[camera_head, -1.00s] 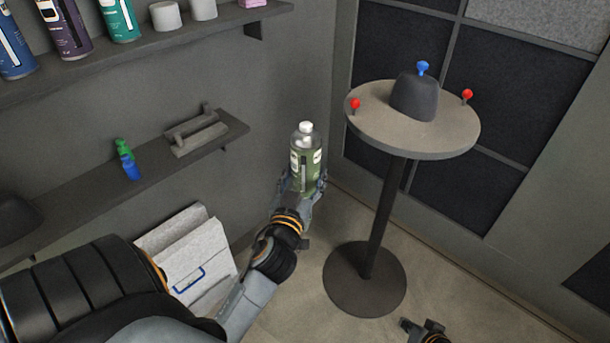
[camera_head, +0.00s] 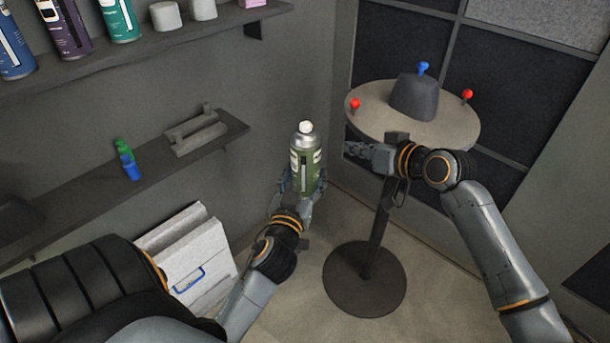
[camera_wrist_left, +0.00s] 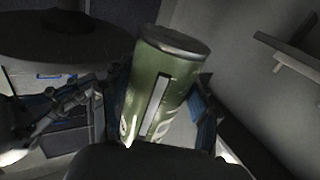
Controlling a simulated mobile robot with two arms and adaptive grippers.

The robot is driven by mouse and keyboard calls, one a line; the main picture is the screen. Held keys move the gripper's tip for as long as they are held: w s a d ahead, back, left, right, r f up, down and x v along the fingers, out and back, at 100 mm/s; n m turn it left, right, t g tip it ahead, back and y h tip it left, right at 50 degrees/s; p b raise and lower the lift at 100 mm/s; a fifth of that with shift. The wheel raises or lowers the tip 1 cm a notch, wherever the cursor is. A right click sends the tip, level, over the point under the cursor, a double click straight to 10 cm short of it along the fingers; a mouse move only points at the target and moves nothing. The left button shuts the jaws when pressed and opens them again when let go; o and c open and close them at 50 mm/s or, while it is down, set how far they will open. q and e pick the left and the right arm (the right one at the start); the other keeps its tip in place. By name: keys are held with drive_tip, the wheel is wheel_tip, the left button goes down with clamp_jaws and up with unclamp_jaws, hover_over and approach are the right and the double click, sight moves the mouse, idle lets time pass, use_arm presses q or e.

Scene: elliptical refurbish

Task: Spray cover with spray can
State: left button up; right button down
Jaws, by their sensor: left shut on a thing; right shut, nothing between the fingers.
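A green spray can (camera_head: 304,160) with a silver shoulder and white nozzle stands upright in my left gripper (camera_head: 304,187), which is shut on its lower part. The can also fills the middle of the left wrist view (camera_wrist_left: 160,90), between the fingers. The dark grey, dome-like cover (camera_head: 414,98) sits on the round table (camera_head: 372,131) with a blue knob on top. My right gripper (camera_head: 355,149) is shut and empty, in front of the table's near-left edge and to the right of the can.
Two red knobs (camera_head: 467,95) stand on the table, one at each side. A lower shelf (camera_head: 70,192) holds a green-blue bottle (camera_head: 127,160) and a grey tool. An upper shelf holds several cans. White boxes (camera_head: 190,255) lean below.

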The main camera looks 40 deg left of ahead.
sight(310, 126)
drive_tip(key=s+a+r+n, duration=0.1)
drive_tip(key=s+a+r, duration=0.1)
drive_tip(key=r, duration=0.2)
drive_tip(key=s+a+r+n+g, duration=0.1)
drive_tip(key=s+a+r+n, duration=0.1)
drive_tip(key=r, duration=0.2)
drive_tip(key=s+a+r+n+g, duration=0.1)
drive_tip(key=s+a+r, duration=0.1)
drive_tip(key=s+r, duration=0.1)
drive_tip(key=shift+a+r+n, duration=0.35)
drive_tip(key=shift+r+n, duration=0.05)
drive_tip(key=shift+r, duration=0.4)
drive_tip(key=shift+f, duration=1.35)
drive_tip(key=shift+f, duration=0.1)
